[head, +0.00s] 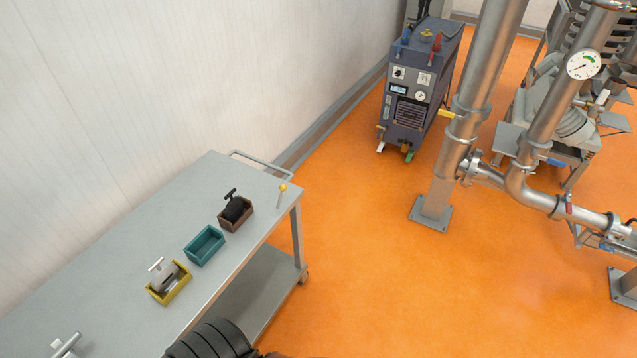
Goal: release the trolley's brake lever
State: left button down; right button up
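The trolley (140,215) is a grey metal table along the left wall, with a lower shelf (262,285) and a push handle (262,166) at its far end. A black ribbed part at the bottom edge looks like my own body. Neither of my grippers can be made out in this view, and nothing touches the lever.
On the trolley top are a brown box (236,222) with a black part, an empty teal box (204,247) and a yellow box (170,293) with a grey part. A metal piece (66,345) lies near the left. A dark machine (412,95) and pipes (470,95) stand beyond open orange floor.

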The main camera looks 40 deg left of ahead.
aim_at(283, 187)
jog(key=u, duration=0.15)
jog(key=i, duration=0.7)
jog(key=u, duration=0.8)
jog(key=i, duration=0.45)
jog(key=u, duration=0.3)
